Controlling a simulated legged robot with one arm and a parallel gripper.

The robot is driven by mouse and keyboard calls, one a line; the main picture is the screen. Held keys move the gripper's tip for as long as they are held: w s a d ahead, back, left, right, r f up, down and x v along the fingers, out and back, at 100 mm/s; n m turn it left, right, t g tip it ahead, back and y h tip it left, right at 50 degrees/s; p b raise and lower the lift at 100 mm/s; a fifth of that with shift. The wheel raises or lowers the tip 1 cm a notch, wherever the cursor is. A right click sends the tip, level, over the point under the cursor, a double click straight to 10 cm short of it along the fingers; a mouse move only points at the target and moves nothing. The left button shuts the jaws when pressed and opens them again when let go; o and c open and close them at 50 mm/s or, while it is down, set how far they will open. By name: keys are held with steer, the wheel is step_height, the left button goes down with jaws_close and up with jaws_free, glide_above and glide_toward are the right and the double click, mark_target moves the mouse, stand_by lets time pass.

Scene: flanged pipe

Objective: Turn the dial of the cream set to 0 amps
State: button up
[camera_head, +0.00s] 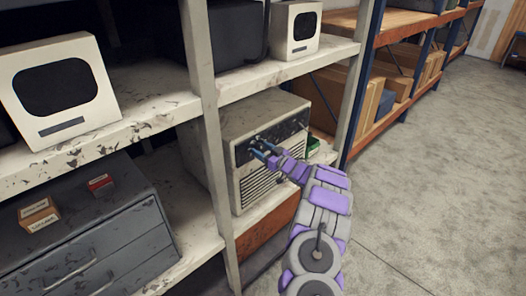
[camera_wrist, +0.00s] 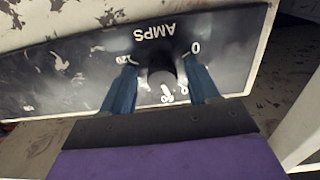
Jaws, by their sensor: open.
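The cream set (camera_head: 265,118) sits on the middle shelf, with a dark control panel and a slatted grille on its front. My gripper (camera_head: 262,149) is at the panel, its blue fingers pointing at it. In the wrist view the black dial (camera_wrist: 163,68) is under the upside-down word AMPS. My gripper (camera_wrist: 160,72) is open there, with one finger on each side of the dial; I cannot tell whether they touch it. The 0 mark (camera_wrist: 195,47) is right of the dial, the 120 mark left. Which mark the dial points to is not clear.
A shelf post (camera_head: 208,110) stands left of the set, and another is to its right. A green item (camera_head: 313,145) lies beside the set. A small cream monitor (camera_head: 296,31) stands on the shelf above. The floor (camera_head: 430,150) at right is clear.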

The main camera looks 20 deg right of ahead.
steer(key=c, duration=1)
steer(key=shift+c, duration=0.2)
